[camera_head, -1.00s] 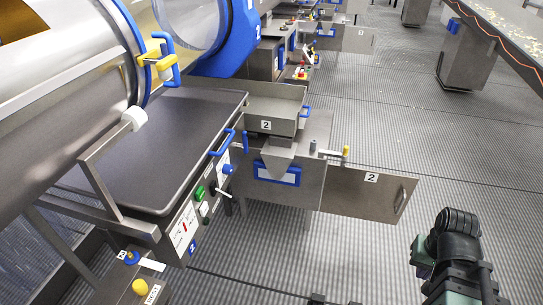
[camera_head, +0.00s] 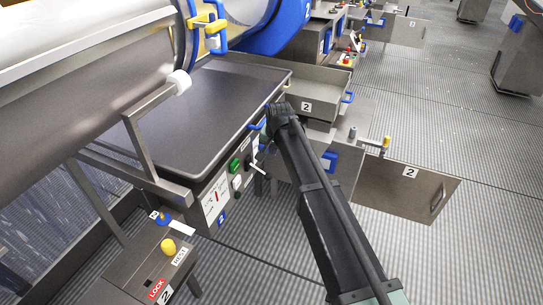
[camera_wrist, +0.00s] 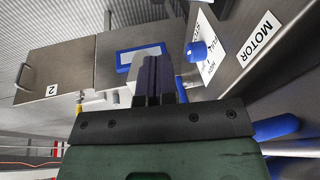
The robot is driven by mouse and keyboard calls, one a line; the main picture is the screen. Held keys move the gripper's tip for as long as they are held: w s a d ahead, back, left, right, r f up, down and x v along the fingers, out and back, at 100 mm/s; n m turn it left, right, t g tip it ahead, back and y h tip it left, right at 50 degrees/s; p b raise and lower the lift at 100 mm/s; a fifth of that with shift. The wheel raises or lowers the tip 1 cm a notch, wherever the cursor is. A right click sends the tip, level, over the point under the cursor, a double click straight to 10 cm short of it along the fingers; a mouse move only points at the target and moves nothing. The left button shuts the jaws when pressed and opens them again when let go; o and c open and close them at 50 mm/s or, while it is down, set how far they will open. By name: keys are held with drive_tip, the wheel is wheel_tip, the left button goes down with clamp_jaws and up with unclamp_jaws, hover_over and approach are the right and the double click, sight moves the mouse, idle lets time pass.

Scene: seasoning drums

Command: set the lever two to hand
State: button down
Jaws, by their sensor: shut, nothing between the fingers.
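A blue knob (camera_wrist: 197,50) sticks out from the control panel in the wrist view, beside a white label with partly readable words and a "MOTOR" label (camera_wrist: 262,37). It is likely the lever's knob, but its full shape is hidden. My gripper (camera_wrist: 155,78) is shut and empty, with its fingers just left of the knob in the picture and apparently apart from it. In the head view my arm reaches up to the panel (camera_head: 218,197) of station 2 and covers the area around the knob.
An open door marked 2 (camera_head: 405,190) and a lever with a yellow grip (camera_head: 386,143) are to the right. A post with "LOCK" and "REST" labels (camera_head: 158,287) stands at lower left.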

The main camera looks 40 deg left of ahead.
sight(267, 174)
drive_tip(key=b+x, duration=0.6)
drive_tip(key=x, duration=0.1)
drive_tip(key=s+b+x, duration=0.1)
drive_tip(key=b+x, duration=0.2)
drive_tip(key=x, duration=0.1)
drive_tip(key=shift+s+a+f, duration=0.1)
drive_tip(key=shift+a+f, duration=0.05)
drive_tip(key=shift+s+a+f+b, duration=0.2)
drive_tip(key=shift+f+b, duration=0.05)
drive_tip(key=shift+b, duration=0.25)
drive_tip(key=shift+r, duration=0.1)
